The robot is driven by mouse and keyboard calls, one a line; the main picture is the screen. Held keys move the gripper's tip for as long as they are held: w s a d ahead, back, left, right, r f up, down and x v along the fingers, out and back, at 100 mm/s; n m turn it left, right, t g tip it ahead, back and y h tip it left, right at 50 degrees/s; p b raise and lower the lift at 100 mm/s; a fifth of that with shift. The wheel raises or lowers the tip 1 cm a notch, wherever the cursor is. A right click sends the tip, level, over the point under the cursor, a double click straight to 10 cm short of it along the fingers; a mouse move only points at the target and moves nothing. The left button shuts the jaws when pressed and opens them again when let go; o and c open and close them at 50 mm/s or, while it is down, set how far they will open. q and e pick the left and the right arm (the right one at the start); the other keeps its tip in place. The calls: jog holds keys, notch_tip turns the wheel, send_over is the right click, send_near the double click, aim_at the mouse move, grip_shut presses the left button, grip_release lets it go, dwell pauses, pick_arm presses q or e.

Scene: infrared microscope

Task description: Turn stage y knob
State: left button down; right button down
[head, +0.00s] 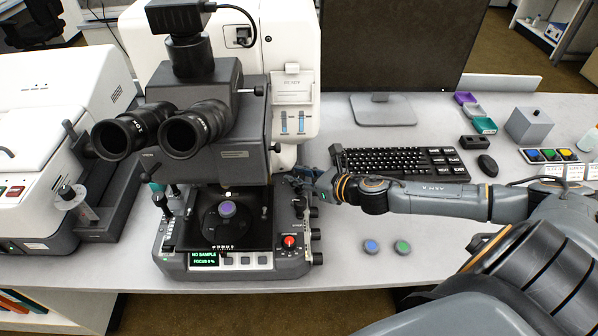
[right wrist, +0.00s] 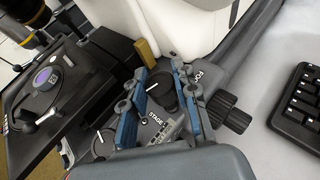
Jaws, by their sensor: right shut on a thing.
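The infrared microscope (head: 225,150) stands on the table in the head view. My right gripper (head: 306,184) reaches in from the right to the right side of its base. In the right wrist view, the blue fingers of my right gripper (right wrist: 163,78) are on either side of a black knob with a white line (right wrist: 162,92), shut on it. A label beginning "STAGE" shows just below this knob; its last letter is hard to read. My left gripper is not in view.
Black side knobs (right wrist: 228,110) by a "FOC" label sit just right of the fingers. The round stage (head: 227,210) has a purple disc on it. A keyboard (head: 400,163) lies right of the microscope, behind my arm. Blue (head: 371,247) and green (head: 403,247) discs lie on the front table.

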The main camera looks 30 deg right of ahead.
jog(key=m+h+p, duration=0.3)
jog(key=h+p, duration=0.1)
jog(key=m+h+p, duration=0.1)
jog(key=m+h, duration=0.1)
jog(key=shift+a+r+m+h+p, duration=0.15)
jog(key=shift+r+m+h+p, duration=0.15)
jog(key=shift+p, duration=0.1)
jog(key=shift+f+m+h+p, duration=0.1)
jog(key=shift+m+h+p, duration=0.65)
jog(key=shift+m+h, duration=0.2)
jog(key=m+g+h+p, duration=0.2)
jog(key=m+h, duration=0.1)
jog(key=shift+f+h, duration=0.1)
jog(key=shift+h, duration=0.15)
jog(key=shift+f+m+g+h+p, duration=0.1)
jog(key=shift+m+g+h+p, duration=0.5)
jog(key=shift+m+g+h, duration=0.75)
jog(key=shift+m, duration=0.3)
jog(key=c, duration=1)
grip_release()
jog(key=shift+t, duration=0.25)
